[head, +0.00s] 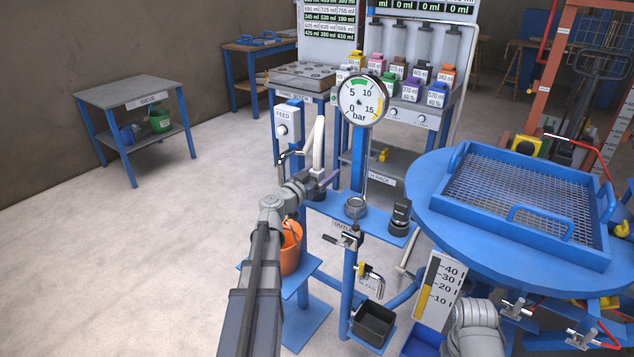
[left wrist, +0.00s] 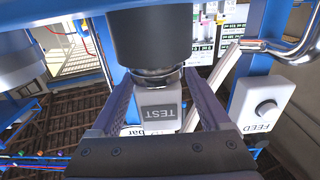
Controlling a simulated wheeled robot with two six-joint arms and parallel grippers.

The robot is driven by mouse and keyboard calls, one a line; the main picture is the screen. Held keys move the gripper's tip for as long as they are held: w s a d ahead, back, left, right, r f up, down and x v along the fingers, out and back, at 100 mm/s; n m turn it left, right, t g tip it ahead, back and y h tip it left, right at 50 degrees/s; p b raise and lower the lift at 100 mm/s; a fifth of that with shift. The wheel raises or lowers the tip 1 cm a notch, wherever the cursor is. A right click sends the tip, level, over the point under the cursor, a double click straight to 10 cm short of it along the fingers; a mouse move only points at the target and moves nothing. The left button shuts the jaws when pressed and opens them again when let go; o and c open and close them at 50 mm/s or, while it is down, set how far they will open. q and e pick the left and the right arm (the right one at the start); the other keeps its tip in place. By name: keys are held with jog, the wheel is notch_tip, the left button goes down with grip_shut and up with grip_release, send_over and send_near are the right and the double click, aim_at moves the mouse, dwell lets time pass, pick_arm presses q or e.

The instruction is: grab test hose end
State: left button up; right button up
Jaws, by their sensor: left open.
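In the left wrist view, a pale grey block marked TEST (left wrist: 158,112) sits under a wide black cylinder (left wrist: 150,45) with a dark collar. I take the block and cylinder as the test hose end. My left gripper (left wrist: 156,88) is open, with one dark finger on each side of the block. I cannot tell whether either finger touches it. In the head view, my left gripper (head: 327,180) is beside the blue post below the pressure gauge (head: 362,100). The hose end cannot be made out clearly there. My right gripper is not in view.
A FEED box (head: 287,122) is on a post behind the gripper. A blue bracket (head: 335,209) lies just below it. A round blue table with a mesh tray (head: 470,222) fills the right side.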

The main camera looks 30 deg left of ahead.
pick_arm(q)
grip_shut()
dwell(0.7)
